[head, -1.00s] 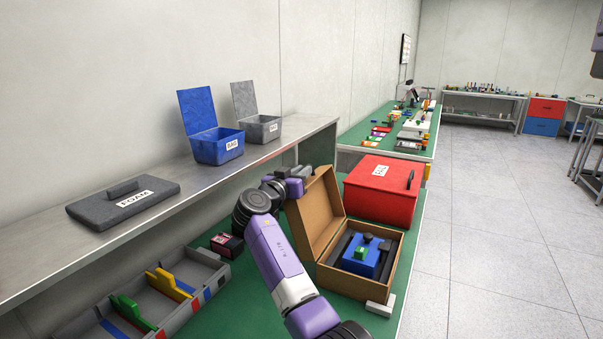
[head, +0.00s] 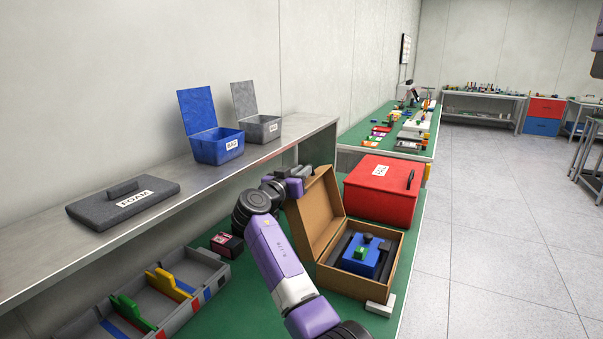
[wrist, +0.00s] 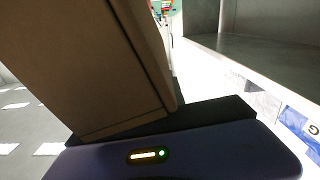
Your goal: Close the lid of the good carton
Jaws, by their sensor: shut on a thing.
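The brown carton (head: 345,283) stands open on the green bench. Its lid (head: 313,220) is raised, leaning back to the left. Inside the carton is a blue block (head: 360,262) with a green piece and a dark knob, between dark padding. My gripper (head: 303,171) is at the upper edge of the lid, shut on it; the fingertips are mostly hidden. In the wrist view the lid (wrist: 85,60) fills the upper left, close against my gripper's dark body.
A red box (head: 378,195) stands just behind the carton. A grey shelf (head: 235,170) with a blue bin (head: 218,150), a grey bin (head: 262,130) and a foam lid (head: 120,203) runs along the left. A small white block (head: 380,307) lies in front of the carton.

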